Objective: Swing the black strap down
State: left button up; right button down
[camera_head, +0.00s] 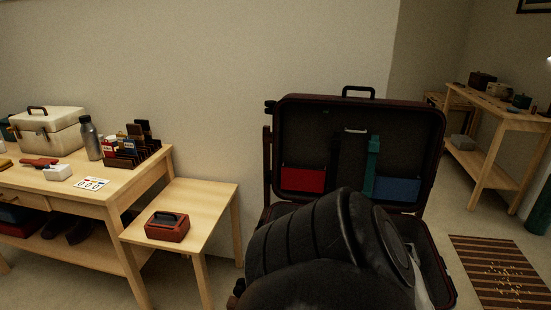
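An open dark suitcase (290,113) stands on the floor with its lid upright. Inside the lid, a black strap (351,165) hangs down the middle, with a pale bar at its top. It is hard to tell from the dark lining, and my arm hides its lower end. A teal strap (373,160) hangs just right of it. A red pocket (303,180) is at left in the lid and a blue pocket (398,189) at right. My large black arm links cover most of the suitcase base. Neither gripper can be seen.
A low wooden table (205,200) with a red box (167,226) stands left of the suitcase. A longer table (117,187) beyond it holds a cream case (50,132), a bottle (90,138) and a dark rack (135,150). A striped mat (495,265) lies at right.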

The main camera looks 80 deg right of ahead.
aim_at(335, 156)
jog(key=i, duration=0.15)
jog(key=z, duration=1.55)
